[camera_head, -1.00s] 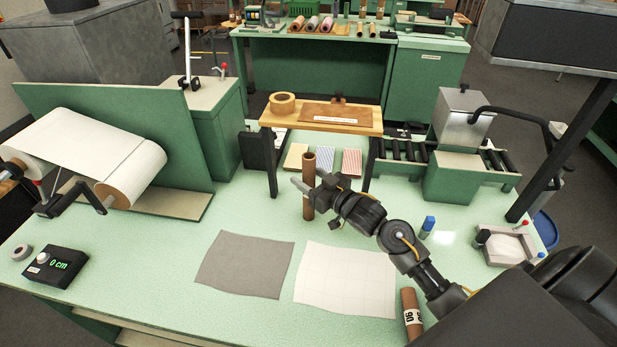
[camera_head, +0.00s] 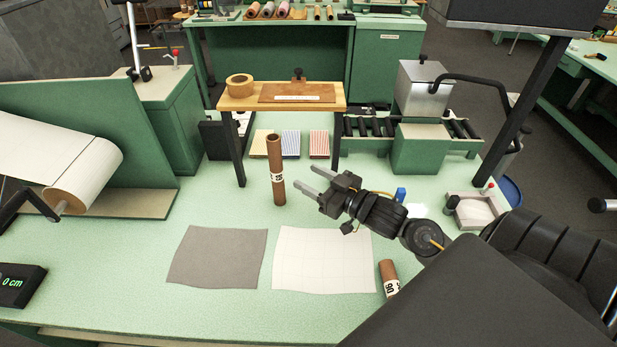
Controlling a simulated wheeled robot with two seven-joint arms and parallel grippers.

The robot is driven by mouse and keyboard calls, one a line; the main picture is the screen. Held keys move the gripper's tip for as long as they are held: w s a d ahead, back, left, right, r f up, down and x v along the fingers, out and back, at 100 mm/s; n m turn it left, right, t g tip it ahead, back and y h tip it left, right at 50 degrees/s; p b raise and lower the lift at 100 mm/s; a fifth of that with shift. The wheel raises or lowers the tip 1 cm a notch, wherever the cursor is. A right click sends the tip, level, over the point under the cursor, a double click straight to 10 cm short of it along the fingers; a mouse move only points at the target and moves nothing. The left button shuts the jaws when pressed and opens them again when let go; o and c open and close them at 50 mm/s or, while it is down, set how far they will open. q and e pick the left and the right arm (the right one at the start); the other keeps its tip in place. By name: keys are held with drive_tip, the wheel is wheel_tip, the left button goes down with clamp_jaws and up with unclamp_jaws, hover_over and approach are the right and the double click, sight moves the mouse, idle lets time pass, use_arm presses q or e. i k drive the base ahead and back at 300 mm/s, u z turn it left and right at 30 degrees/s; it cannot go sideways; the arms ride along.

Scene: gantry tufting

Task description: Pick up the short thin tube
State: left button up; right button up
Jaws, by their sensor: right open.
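A tall thin brown tube (camera_head: 276,160) with a white label stands upright on the green table, in front of the small wooden shelf. My right gripper (camera_head: 309,179) is open and empty, its fingers pointing left towards this tube, with a gap between them. A second brown tube (camera_head: 389,275) with a white label marked 90 is at the front right, by the white gridded sheet. My left gripper is not in view.
A grey sheet (camera_head: 217,257) and a white gridded sheet (camera_head: 323,259) lie flat at the front. The wooden shelf (camera_head: 240,101) carries a tape roll (camera_head: 240,85). A blue-capped item (camera_head: 400,194) stands behind my arm.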

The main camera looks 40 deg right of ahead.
sight(391, 283)
drive_tip(key=k, duration=2)
